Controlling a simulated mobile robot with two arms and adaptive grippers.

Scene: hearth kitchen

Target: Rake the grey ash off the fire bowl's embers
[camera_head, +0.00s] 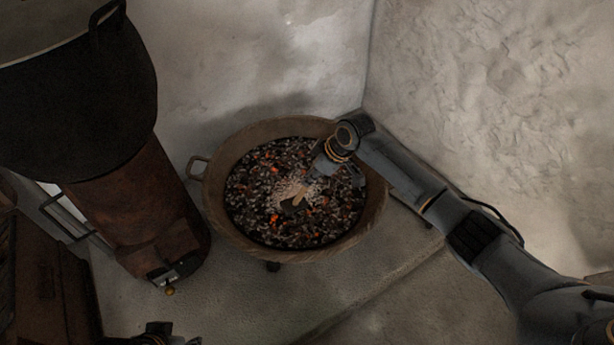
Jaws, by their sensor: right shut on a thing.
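The fire bowl (222,222) is a wide brown bowl on short feet, full of dark coals with several orange embers (274,218). A patch of pale grey ash (285,187) lies near the middle of the coals. My right gripper (311,181) reaches in over the bowl from the right. It is shut on a small rake (299,196) with a short light wooden handle and a dark head, which is at the ash patch. The gripper hides part of the coals; I cannot tell how deep the head sits.
A big black pot (85,105) stands on a rusty cylindrical stove (145,215) left of the bowl. Pale plaster walls (480,90) meet in a corner behind it. A dark wooden cabinet (45,275) is at lower left. The stone ledge (240,300) in front of the bowl is bare.

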